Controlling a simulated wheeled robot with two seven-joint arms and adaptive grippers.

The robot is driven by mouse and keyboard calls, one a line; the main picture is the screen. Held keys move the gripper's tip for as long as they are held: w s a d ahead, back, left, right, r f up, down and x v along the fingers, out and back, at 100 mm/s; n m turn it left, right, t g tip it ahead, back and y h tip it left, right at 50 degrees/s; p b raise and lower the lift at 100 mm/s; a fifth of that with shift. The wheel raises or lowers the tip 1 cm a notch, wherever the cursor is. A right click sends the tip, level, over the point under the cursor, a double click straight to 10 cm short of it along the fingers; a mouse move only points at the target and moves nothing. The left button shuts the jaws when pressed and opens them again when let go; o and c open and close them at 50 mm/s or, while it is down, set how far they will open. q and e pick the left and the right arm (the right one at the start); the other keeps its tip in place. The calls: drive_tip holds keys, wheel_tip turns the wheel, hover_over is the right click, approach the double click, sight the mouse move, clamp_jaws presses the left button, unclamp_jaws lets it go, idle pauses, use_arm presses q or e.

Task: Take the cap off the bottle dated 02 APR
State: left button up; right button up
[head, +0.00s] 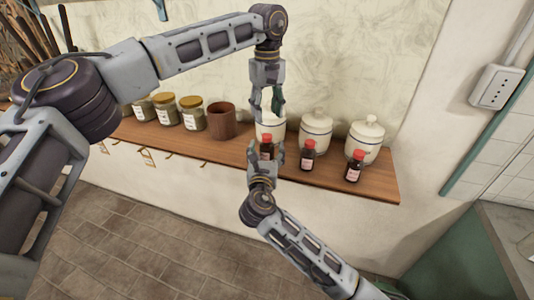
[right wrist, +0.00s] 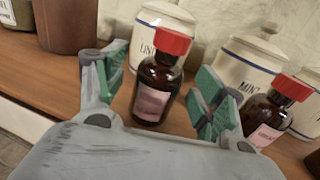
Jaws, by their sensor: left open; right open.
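Three dark brown bottles with red caps and pale labels stand upright on the wooden shelf: a left one (head: 267,144), a middle one (head: 308,156) and a right one (head: 354,168). The dates are too small to read. My right gripper (head: 265,152) is open at the left bottle, one finger on each side. In the right wrist view that bottle (right wrist: 157,88) stands between the green finger pads, with visible gaps; its label is blurred. My left gripper (head: 268,110) is open, pointing down above the left bottle's red cap (right wrist: 170,40), apart from it.
White lidded jars stand close behind the bottles, one lettered MINT (right wrist: 240,68). A brown pot (head: 222,121) and several yellow-lidded glass jars (head: 192,113) stand to the left on the shelf (head: 235,148). The neighbouring bottle (right wrist: 270,112) is just right of my right gripper's finger.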

drive_tip(key=shift+w+d, duration=0.1)
drive_tip(key=shift+w, duration=0.95)
clamp_jaws()
